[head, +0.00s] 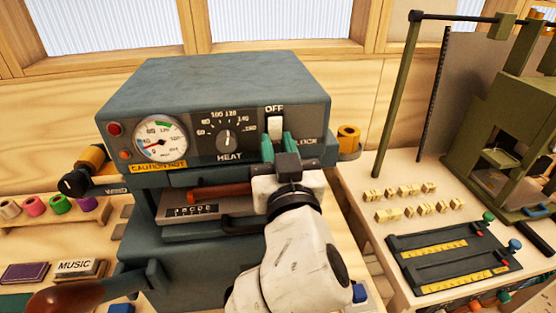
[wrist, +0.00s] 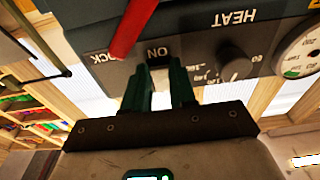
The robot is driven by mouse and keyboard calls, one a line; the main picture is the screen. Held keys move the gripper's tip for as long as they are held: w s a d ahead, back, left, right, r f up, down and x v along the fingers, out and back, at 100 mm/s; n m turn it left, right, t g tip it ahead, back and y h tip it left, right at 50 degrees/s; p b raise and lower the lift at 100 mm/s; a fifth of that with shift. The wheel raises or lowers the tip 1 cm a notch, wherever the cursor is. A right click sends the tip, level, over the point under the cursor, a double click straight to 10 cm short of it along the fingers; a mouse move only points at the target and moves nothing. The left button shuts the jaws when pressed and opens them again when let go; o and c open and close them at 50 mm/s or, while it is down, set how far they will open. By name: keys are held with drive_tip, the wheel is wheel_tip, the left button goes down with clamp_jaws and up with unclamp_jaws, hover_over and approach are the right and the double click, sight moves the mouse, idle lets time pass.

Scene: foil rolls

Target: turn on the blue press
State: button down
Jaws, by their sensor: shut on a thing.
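The blue-grey press (head: 215,85) stands on the bench in the head view. A white power switch (head: 275,124) is on the right of its front panel, with "OFF" printed above it. My gripper (head: 279,146) is at this switch, its green fingers closed on its lower part. In the wrist view, which is upside down, my gripper (wrist: 160,68) reaches to the panel by the "ON" label. The fingers hide part of the switch, and its exact position is hard to tell.
The panel holds a heat knob (head: 227,138) and a round gauge (head: 160,138) left of the switch. A red-brown handle (head: 218,192) sits below the panel. On the right, a table carries letter blocks (head: 408,205) and an olive-green machine (head: 500,130).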

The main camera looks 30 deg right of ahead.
idle(0.3)
drive_tip(key=c, duration=0.9)
unclamp_jaws()
drive_tip(key=b+v, duration=0.2)
drive_tip(key=v, duration=0.8)
drive_tip(key=shift+s+a+f+b, duration=0.1)
drive_tip(key=shift+s+b, duration=0.2)
drive_tip(key=shift+s, duration=0.1)
drive_tip(key=shift+f, duration=0.1)
